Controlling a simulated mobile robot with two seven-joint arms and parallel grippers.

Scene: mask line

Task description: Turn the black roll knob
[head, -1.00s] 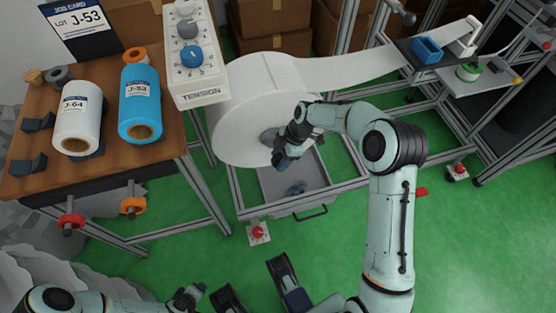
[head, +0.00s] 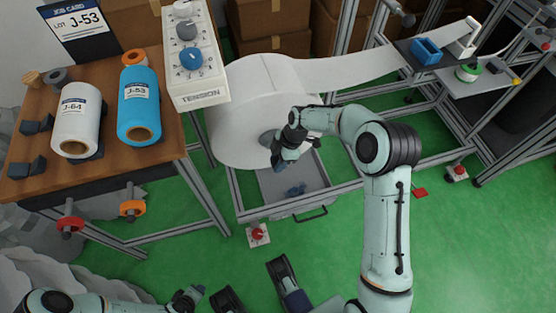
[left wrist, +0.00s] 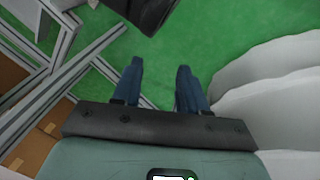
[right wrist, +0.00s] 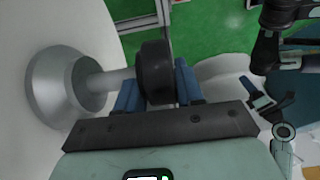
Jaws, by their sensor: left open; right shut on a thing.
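The black roll knob (right wrist: 155,72) sits at the end of a light metal shaft on a flared hub (right wrist: 62,88) in the right wrist view. The hub is set in the face of the big white roll (head: 245,110). My right gripper (right wrist: 158,86) has its blue fingers on both sides of the knob and is shut on it. In the head view my right gripper (head: 279,160) is at the front of the roll and hides the knob. My left gripper (left wrist: 158,88) is open and empty over the green floor, low at the left in the head view (head: 188,298).
A wooden table (head: 100,188) with white and blue rolls stands at the left. The tension panel (head: 192,60) is beside the big roll. A grey tray (head: 285,190) and frame rails lie below the right gripper.

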